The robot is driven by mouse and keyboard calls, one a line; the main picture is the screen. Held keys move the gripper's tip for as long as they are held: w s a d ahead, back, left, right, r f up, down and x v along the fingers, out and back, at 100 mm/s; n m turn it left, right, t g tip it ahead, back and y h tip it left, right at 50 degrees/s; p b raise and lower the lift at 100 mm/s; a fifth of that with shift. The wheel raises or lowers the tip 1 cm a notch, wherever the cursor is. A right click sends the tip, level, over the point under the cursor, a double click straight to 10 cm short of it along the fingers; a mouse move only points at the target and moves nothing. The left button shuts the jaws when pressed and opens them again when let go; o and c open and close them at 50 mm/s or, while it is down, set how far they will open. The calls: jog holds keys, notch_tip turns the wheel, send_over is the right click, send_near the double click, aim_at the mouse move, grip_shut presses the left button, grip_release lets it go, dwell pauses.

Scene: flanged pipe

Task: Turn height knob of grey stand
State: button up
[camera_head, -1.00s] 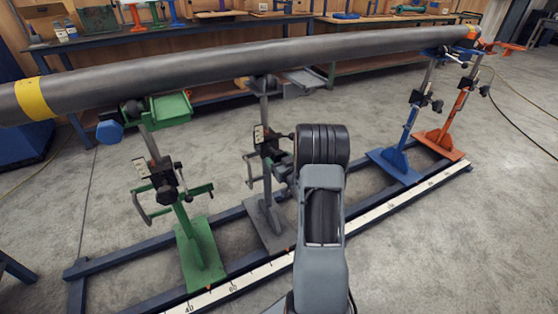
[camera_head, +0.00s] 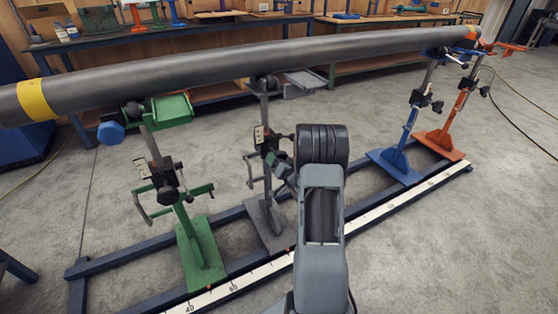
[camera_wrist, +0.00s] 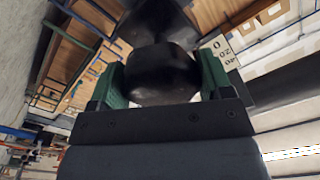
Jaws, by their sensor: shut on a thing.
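The grey stand (camera_head: 268,222) stands second from the left under the long pipe (camera_head: 240,67), with a dark clamp block and a small scale on its post. In the wrist view my gripper (camera_wrist: 160,78) has its two green fingers on either side of a black lobed knob (camera_wrist: 162,92) and is shut on it. A wider black part lies beyond the knob, and a scale plate (camera_wrist: 222,48) marked 0, 20, 40 is beside it. In the head view my arm comes from the front right, and the knob is mostly hidden by my gripper.
A green stand (camera_head: 200,250) is close on the left. A blue stand (camera_head: 395,165) and an orange stand (camera_head: 440,142) are farther right. All stand on a dark rail frame with a white ruler (camera_head: 370,220). Workbenches line the back wall.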

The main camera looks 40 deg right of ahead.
jog(key=shift+m, duration=1)
jog(key=o, duration=0.9)
jog(key=s+p, duration=0.1)
jog(key=s, duration=0.3)
jog(key=s+a, duration=0.1)
jog(key=s, duration=0.4)
jog(key=s+a+p, duration=0.1)
jog(key=s, duration=0.3)
jog(key=shift+s+p, duration=0.3)
jog(key=shift+p, duration=0.05)
